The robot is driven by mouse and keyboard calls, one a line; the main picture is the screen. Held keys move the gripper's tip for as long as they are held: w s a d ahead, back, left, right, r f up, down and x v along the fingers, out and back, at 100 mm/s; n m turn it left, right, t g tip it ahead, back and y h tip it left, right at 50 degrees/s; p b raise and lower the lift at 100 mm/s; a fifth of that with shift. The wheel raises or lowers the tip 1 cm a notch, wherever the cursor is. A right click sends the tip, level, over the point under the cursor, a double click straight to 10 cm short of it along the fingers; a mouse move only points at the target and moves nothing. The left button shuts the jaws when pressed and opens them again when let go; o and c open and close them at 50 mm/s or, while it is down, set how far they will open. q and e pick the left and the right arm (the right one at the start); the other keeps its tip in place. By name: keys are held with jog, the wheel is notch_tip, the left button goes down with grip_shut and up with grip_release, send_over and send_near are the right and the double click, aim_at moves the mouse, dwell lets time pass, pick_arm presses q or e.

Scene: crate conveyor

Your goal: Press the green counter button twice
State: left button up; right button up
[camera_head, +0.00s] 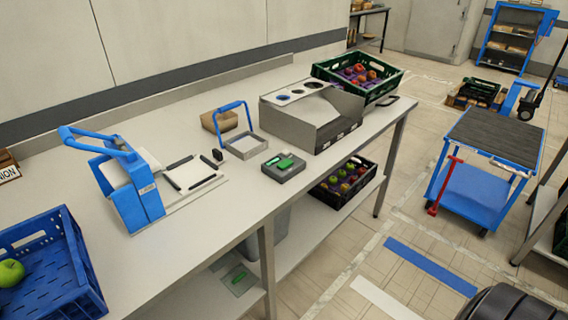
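A small dark grey box (284,175) sits near the front edge of the long table, left of the grey bin with round holes. On its top is a green button (285,163), with a smaller green patch beside it that I cannot make out. Nothing touches or covers the box. Neither of my grippers is in view.
On the table (190,255) stand a blue lever device (135,190), a blue-handled frame (245,145), a grey sorting bin (310,120) and a green crate (325,70). A blue crate (75,290) holds a green apple. A blue cart (475,190) stands right.

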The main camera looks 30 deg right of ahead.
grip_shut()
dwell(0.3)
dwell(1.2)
